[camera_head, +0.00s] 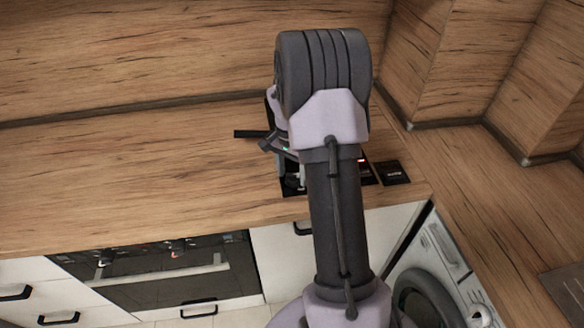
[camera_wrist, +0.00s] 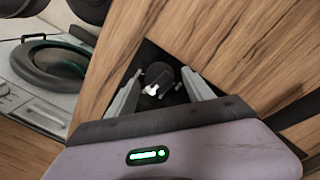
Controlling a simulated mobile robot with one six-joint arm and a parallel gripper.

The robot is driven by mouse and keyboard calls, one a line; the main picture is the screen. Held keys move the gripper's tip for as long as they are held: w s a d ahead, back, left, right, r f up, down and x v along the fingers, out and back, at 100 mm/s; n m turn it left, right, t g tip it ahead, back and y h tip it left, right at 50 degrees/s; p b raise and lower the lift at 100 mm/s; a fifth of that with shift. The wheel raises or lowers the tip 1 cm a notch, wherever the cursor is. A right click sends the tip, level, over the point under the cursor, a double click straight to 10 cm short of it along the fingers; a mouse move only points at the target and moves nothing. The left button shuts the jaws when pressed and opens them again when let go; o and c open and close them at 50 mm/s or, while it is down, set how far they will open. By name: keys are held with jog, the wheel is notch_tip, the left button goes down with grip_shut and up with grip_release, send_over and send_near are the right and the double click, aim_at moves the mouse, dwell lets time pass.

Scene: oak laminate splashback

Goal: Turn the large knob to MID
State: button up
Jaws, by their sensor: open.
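In the wrist view a dark round knob (camera_wrist: 160,76) with a white mark at its near side stands on a black panel (camera_wrist: 150,52). My gripper (camera_wrist: 163,72) is open, with one grey finger on each side of the knob in this view. I cannot tell how far the fingertips are above or around it, or whether they touch it. The position that the knob points to is not readable. In the head view my arm hides the knob and most of my gripper; the black panel (camera_head: 291,189) shows only in part on the worktop.
In the head view a small dark plate (camera_head: 393,173) with faint lettering lies right of my arm, near a small red light (camera_head: 363,160). The oak worktop (camera_head: 130,195) is clear at left. An oven (camera_head: 175,275) and a washing machine (camera_head: 430,270) stand below.

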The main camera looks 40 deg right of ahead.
notch_tip(320, 180, up, 17)
jog(key=p, duration=0.5)
jog(key=shift+w+r+p, duration=0.15)
jog(key=shift+w+p, duration=0.2)
jog(key=shift+w, duration=0.1)
jog(key=shift+a, duration=0.15)
